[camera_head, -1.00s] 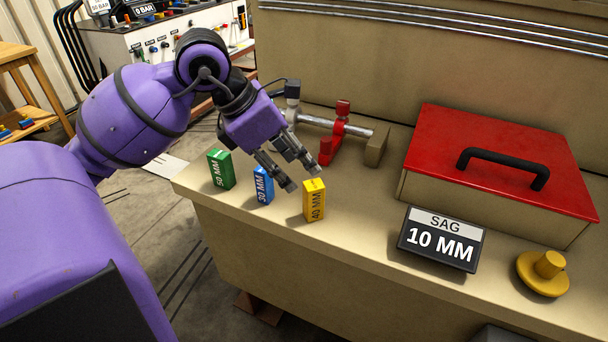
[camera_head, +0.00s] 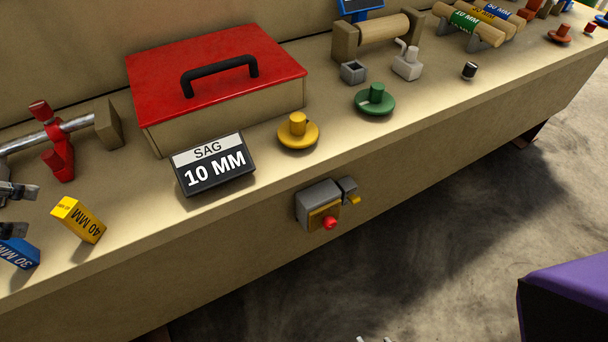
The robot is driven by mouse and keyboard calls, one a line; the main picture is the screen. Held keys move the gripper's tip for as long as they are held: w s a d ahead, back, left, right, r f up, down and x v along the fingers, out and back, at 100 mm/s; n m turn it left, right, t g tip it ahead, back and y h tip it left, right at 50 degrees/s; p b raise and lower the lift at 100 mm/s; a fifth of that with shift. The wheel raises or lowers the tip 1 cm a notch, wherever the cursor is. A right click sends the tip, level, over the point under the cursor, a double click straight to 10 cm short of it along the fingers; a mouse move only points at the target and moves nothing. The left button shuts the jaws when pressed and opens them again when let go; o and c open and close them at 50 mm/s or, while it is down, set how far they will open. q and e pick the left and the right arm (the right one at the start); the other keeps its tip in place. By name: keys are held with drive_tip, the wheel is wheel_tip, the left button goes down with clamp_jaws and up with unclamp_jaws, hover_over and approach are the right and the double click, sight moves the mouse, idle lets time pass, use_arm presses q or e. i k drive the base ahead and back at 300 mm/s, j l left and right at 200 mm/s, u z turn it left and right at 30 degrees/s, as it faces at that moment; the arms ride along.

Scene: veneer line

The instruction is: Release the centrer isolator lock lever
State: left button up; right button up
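A grey isolator box (camera_head: 319,205) is fixed to the bench's front face. It has a yellow plate with a red knob (camera_head: 330,222). A smaller grey block (camera_head: 347,186) adjoins its right side, with a short yellow lever (camera_head: 354,199) sticking out low at the right. My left gripper (camera_head: 18,209) is partly in view at the left edge, its fingers apart with nothing seen between them, near the blue 30 MM block. Only the tips of my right gripper (camera_head: 375,339) show at the bottom edge, apart, below the isolator. No gripper touches the isolator.
On the bench (camera_head: 238,212) stand a 10 MM sag sign (camera_head: 213,164), a red-lidded box (camera_head: 218,82), yellow (camera_head: 298,133) and green (camera_head: 375,101) knobs, and yellow (camera_head: 78,219) and blue (camera_head: 18,254) blocks. The space before the isolator looks clear.

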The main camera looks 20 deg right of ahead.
sight(355, 200)
drive_tip(key=z, duration=0.9)
